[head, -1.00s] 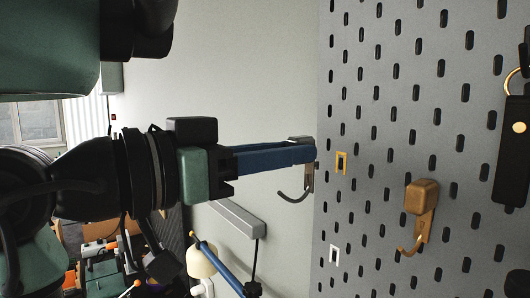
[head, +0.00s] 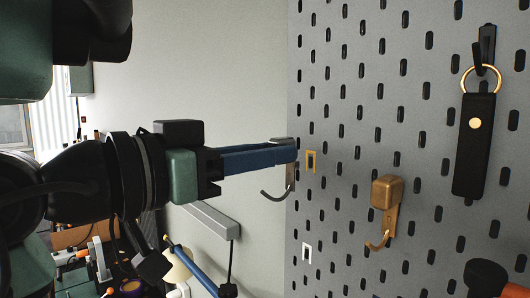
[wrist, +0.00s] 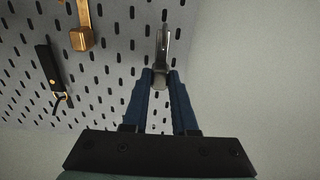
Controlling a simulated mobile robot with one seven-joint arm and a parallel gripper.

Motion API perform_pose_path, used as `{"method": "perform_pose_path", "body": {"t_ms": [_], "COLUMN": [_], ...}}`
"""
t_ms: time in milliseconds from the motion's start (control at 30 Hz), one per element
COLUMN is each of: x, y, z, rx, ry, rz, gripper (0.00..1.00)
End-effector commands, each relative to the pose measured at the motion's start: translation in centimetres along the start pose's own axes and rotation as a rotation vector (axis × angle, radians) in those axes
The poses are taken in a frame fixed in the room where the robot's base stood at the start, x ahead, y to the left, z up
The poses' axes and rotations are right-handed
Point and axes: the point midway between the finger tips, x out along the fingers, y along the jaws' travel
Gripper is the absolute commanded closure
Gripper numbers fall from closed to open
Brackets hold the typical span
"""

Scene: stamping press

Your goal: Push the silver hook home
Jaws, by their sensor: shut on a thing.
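My gripper (head: 294,152) has long blue fingers and is shut on the silver hook (head: 289,178). The hook's curved end hangs below the fingertips and points left in the head view. In the wrist view the silver hook (wrist: 161,48) sticks out beyond the fingertips (wrist: 160,78) against the pegboard. The grey pegboard (head: 350,80) has rows of dark slots. One slot with a yellow outline (head: 311,161) lies just right of the fingertips in the head view. Whether the hook touches the board cannot be told.
A slot with a white outline (head: 306,252) is lower down. A brass hook (head: 385,195) is on the board to the right, and a black key fob (head: 473,150) hangs farther right. An orange and black object shows at the lower right corner. A plain wall (head: 200,70) is left of the board.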

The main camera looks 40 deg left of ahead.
Motion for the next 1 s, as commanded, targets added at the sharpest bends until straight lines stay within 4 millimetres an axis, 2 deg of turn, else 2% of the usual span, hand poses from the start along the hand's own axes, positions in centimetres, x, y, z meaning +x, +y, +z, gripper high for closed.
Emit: {"method": "perform_pose_path", "body": {"t_ms": [467, 1000], "x": [0.2, 2.3], "y": [0.0, 0.0], "z": [0.0, -0.1], "rx": [-0.001, -0.001], "ry": [0.001, 0.0], "rz": [0.0, 0.001], "gripper": [1.0, 1.0]}}
